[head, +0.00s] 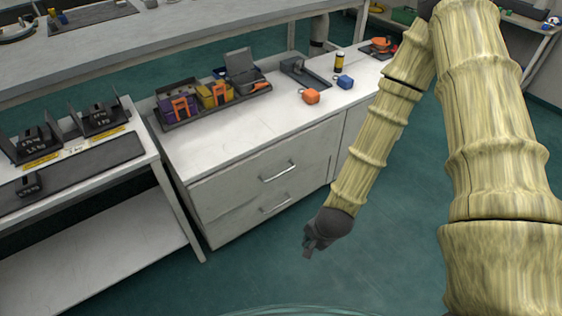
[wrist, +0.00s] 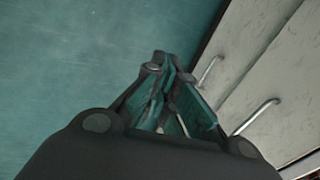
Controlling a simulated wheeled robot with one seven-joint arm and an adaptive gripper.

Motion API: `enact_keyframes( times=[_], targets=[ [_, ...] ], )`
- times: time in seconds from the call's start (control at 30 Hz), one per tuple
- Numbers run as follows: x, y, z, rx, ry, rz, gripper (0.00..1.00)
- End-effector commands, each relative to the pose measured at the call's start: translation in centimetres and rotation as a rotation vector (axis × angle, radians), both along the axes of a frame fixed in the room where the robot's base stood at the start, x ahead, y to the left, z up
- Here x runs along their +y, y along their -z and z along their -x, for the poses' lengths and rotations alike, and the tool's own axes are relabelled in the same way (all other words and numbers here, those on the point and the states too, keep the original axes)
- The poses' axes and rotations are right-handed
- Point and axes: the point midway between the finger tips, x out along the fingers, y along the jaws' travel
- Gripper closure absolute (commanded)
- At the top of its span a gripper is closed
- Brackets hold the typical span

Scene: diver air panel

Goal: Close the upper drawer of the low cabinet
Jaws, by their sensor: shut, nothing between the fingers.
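The low cabinet (head: 212,230) has a pale worn front with two drawers. The upper drawer (head: 240,185) has a bar handle (head: 277,172), and the lower drawer has its own handle (head: 276,204) below. The upper drawer front looks close to flush with the cabinet; I cannot tell if a small gap is left. My gripper (head: 308,250) hangs over the floor in front of the cabinet, apart from both drawers. It is shut and empty. In the wrist view my gripper (wrist: 160,65) points at the floor, with the drawer fronts (wrist: 255,75) to its right.
A white bench with weights (head: 35,140) stands to the left. Green floor (head: 270,265) is clear before the cabinet.

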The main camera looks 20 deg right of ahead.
Motion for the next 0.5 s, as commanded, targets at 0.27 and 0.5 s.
enact_keyframes(
  times=[0.27, 0.5],
  targets=[
    [-0.2, -3.3, -8.3, -0.093, 0.532, -0.257, 1.0],
    [-0.9, -8.3, -14.2, -0.128, 0.949, -0.542, 1.0]
  ],
)
